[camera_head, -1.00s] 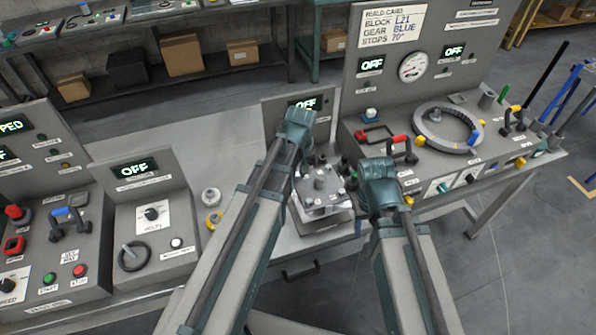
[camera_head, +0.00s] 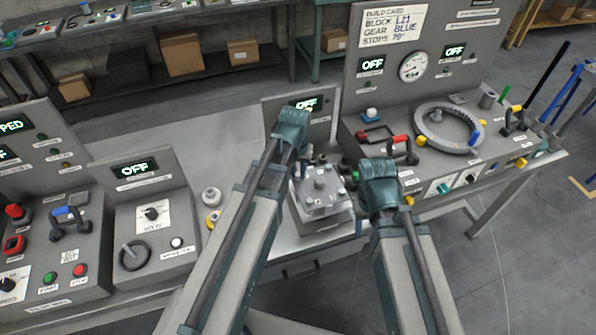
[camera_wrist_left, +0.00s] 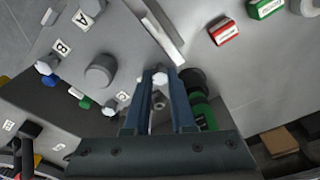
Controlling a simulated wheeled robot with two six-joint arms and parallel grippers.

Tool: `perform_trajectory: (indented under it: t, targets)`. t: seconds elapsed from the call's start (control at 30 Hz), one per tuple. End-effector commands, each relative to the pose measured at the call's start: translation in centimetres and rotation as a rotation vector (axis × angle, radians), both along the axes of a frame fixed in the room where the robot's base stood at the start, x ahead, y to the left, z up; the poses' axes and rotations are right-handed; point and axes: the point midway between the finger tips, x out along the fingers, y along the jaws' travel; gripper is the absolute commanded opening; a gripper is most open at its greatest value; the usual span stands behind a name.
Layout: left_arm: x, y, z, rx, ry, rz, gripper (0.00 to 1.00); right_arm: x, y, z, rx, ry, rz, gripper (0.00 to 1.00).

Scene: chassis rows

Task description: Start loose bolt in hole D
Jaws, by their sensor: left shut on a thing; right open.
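The grey block (camera_head: 320,198) with a round central boss stands on the bench in the head view. The left wrist view shows its top (camera_wrist_left: 130,50) with labels A, B and C, each beside a bolt head; label D is not visible. My left gripper (camera_wrist_left: 160,78) is shut on a loose bolt (camera_wrist_left: 159,77), its pale hex head between the fingertips. In the head view the left arm hides its fingers; whether the bolt touches a hole cannot be told. My right gripper (camera_head: 377,172) is open right of the block, its fingers mostly hidden by its arm.
A black knob and a green knob (camera_wrist_left: 203,112) stand close beside the left fingers. The right panel (camera_head: 400,180) carries a red-handled lever and a ring fixture (camera_head: 448,128).

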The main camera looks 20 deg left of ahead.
Motion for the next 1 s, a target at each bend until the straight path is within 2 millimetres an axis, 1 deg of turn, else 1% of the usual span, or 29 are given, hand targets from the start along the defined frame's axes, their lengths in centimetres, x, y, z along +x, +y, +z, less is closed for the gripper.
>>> perform_trajectory:
  t: [0.17,0.2,0.37,0.77,0.87,1.0]
  targets:
    - [0.0,0.0,0.0,0.0,0.0,0.002,0.0,0.0,0.0,0.0,0.0,0.0,0.0,0.5]
    - [0.0,0.0,0.0,0.0,0.0,0.002,0.28,0.0,0.0,0.0,0.0,0.0,0.0,0.5]
    - [0.0,0.0,0.0,0.0,0.0,0.003,0.57,0.0,0.0,0.0,0.0,0.0,0.0,0.5]
    - [0.0,0.0,0.3,0.0,0.0,0.003,0.58,0.0,0.0,0.3,0.0,0.0,-0.001,0.5]
    - [-0.1,0.0,0.7,0.0,0.0,0.003,0.58,0.0,0.0,0.7,0.0,0.0,-0.001,0.5]
    - [-0.2,0.0,2.0,0.0,0.0,0.003,0.58,0.0,0.0,2.0,0.0,0.0,0.0,0.5]
